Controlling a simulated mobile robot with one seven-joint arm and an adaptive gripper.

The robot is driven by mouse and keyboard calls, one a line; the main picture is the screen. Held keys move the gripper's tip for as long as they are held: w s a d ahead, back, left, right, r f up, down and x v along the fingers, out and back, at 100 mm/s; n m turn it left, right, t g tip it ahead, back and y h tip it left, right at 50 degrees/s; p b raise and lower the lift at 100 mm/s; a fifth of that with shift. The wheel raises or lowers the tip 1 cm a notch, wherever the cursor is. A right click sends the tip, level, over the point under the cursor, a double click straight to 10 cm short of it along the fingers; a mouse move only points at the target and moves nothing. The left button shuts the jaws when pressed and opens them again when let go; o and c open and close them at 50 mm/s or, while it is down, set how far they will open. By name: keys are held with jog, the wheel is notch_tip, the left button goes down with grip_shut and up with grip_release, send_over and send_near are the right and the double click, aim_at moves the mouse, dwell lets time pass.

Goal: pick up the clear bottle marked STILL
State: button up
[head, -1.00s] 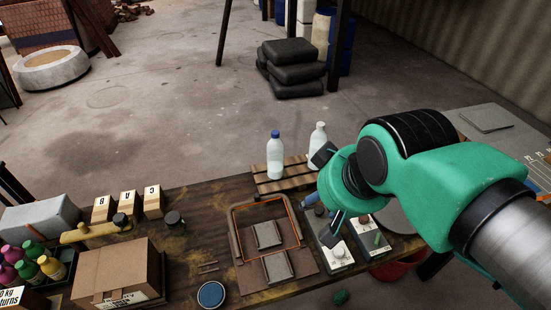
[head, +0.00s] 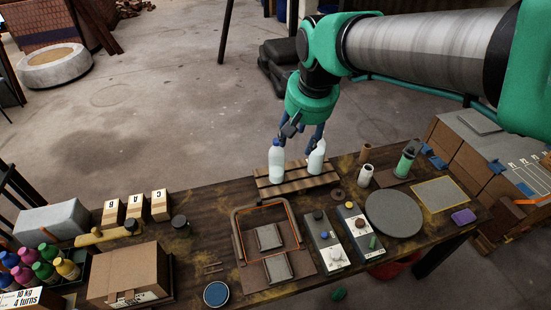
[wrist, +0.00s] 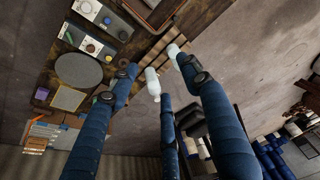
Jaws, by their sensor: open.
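Two whitish bottles stand upright on a slatted wooden rack (head: 296,183) at the table's back edge. The left bottle (head: 276,165) had a blue cap in the earlier head view; its top is now partly covered by my fingers. The right bottle (head: 316,160) has a pale top. I cannot read STILL on either. My gripper (head: 303,138) is open and empty, pointing down above the bottles. In the wrist view, its blue fingers (wrist: 158,80) spread around the nearer bottle (wrist: 152,82), with the other bottle (wrist: 173,52) beside the right finger. Contact cannot be told.
Right of the rack stand a white cup (head: 366,174), a brown cylinder (head: 365,153) and a green bottle (head: 405,161). A grey disc (head: 394,213), two control boxes (head: 327,238) and a framed tray (head: 240,235) lie in front.

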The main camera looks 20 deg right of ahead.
jog(key=w+g+p, duration=0.1)
jog(key=w+p, duration=0.2)
jog(key=w, duration=0.6)
jog(key=m+g+p, duration=0.1)
jog(key=g+p, duration=0.2)
jog(key=p, duration=0.7)
send_over(277, 140)
notch_tip(277, 140, down, 14)
jog(key=shift+w+a, duration=0.15)
jog(key=shift+a, duration=0.05)
jog(key=shift+f, duration=0.1)
jog(key=shift+f, duration=4.2)
jog(key=shift+f, duration=0.1)
jog(key=shift+d+f+p, duration=0.15)
jog(key=shift+f+p, duration=0.3)
jog(key=shift+f, duration=2.05)
